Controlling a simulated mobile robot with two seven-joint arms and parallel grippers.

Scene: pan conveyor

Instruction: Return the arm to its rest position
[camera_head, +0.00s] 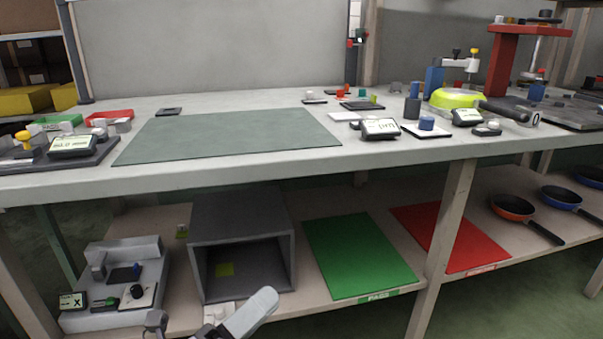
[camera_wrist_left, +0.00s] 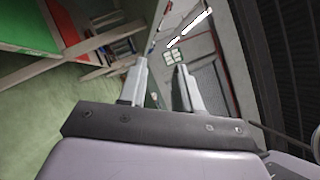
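My left gripper (camera_wrist_left: 161,68) shows best in the left wrist view. Its two grey fingers stand apart with nothing between them. In the head view, only pale and dark parts of my arm show at the bottom edge, in front of the lower shelf, below the workbench (camera_head: 330,165). The fingers cannot be made out clearly there. My right gripper is in neither view.
The lower shelf holds a grey open box (camera_head: 243,215), a green mat (camera_head: 360,252), a red mat (camera_head: 450,238) and pans (camera_head: 512,207). A grey device (camera_head: 110,310) sits at left. The bench top has a bare grey-green mat (camera_head: 230,136) and a yellow-green pan (camera_head: 455,98).

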